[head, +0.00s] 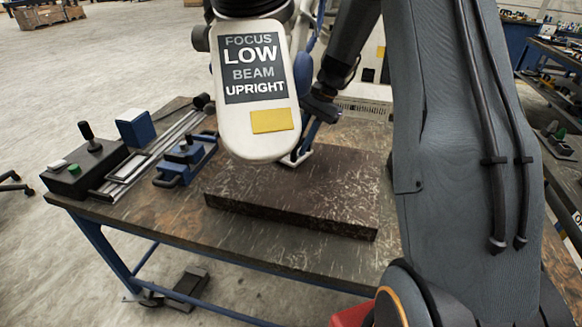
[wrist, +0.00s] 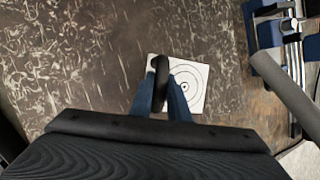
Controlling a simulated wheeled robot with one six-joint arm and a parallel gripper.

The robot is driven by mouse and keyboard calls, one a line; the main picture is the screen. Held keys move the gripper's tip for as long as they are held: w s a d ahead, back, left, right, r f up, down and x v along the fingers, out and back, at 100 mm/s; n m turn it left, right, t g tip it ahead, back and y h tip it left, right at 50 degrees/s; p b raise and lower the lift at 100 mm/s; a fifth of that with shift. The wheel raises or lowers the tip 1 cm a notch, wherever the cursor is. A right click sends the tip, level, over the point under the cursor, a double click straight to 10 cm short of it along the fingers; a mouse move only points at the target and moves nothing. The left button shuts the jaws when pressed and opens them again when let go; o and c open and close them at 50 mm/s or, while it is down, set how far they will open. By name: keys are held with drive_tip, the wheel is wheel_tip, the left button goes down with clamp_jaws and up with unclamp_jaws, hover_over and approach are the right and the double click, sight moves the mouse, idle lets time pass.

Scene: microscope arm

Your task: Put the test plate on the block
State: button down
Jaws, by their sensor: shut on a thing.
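The test plate (wrist: 195,90) is a white square with concentric rings and a black upright handle (wrist: 160,72). My gripper (wrist: 160,100) has its blue fingers shut on that handle. In the head view my gripper (head: 306,136) is just behind the white instrument head, and only a corner of the plate (head: 297,158) shows beneath it. The block (head: 300,195) is a dark, scratched slab on the table; its mottled top (wrist: 85,60) surrounds the plate in the wrist view. The plate is over the block's far part; I cannot tell whether it touches.
The white instrument head (head: 258,100), marked "FOCUS LOW BEAM UPRIGHT" with a yellow patch, overhangs the block close to my gripper. A blue fixture (head: 186,160), a slide rail and a black control box (head: 85,168) stand on the table's left. The block's front top is clear.

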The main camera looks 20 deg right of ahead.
drive_tip(key=s+a, duration=0.1)
drive_tip(key=s, duration=0.1)
drive_tip(key=s+a, duration=0.2)
drive_tip(key=s, duration=0.1)
drive_tip(key=s+a, duration=0.2)
drive_tip(key=shift+s+p, duration=0.15)
drive_tip(key=shift+p, duration=0.15)
drive_tip(key=s+a, duration=0.1)
drive_tip(key=s+f+b, duration=0.1)
drive_tip(key=shift+s+a, duration=0.3)
drive_tip(key=shift+a, duration=0.1)
drive_tip(key=shift+w+d+f+b, duration=0.1)
drive_tip(key=shift+f+b, duration=0.2)
drive_tip(key=c, duration=1.7)
unclamp_jaws()
drive_tip(key=shift+r, duration=0.1)
